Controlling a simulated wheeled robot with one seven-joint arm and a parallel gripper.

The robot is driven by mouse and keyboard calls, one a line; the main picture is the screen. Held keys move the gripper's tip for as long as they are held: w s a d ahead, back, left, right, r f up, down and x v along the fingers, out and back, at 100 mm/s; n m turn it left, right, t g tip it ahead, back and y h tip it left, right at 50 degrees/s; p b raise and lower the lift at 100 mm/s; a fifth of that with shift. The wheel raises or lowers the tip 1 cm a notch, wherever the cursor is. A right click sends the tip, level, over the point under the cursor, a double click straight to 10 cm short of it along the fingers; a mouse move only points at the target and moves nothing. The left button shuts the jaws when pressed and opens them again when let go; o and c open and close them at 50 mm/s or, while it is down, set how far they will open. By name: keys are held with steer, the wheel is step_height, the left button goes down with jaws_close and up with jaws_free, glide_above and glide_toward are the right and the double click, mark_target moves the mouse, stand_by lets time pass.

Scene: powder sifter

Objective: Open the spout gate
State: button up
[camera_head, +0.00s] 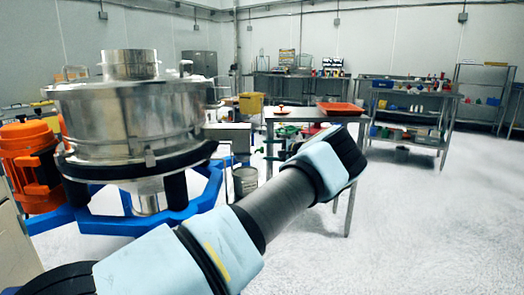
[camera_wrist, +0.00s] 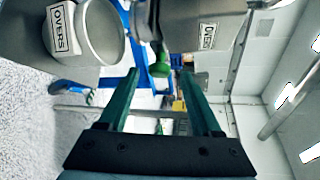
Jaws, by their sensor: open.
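The powder sifter (camera_head: 130,115) is a large steel drum on a blue frame at the left of the head view. In the wrist view, a grey metal part labelled OVERS (camera_wrist: 190,35), apparently a spout, is at the top. A small green piece (camera_wrist: 161,66) shows below it, possibly the gate's handle. My gripper (camera_wrist: 160,76) is open, its two green fingers on either side of that piece in the picture. No contact shows, and I cannot tell the depth between them. In the head view, my gripper (camera_head: 267,149) points left towards the sifter, partly hidden by my arm.
A grey container labelled OVERS (camera_wrist: 95,35) is at the upper left of the wrist view. An orange motor (camera_head: 32,165) stands left of the sifter. A table with a red tray (camera_head: 340,108) is behind my arm. The floor at right is clear.

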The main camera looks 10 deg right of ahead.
mark_target(262, 150)
steer(key=shift+x, duration=2.05)
steer(key=shift+c, duration=0.3)
jaws_close()
steer(key=shift+f, duration=0.1)
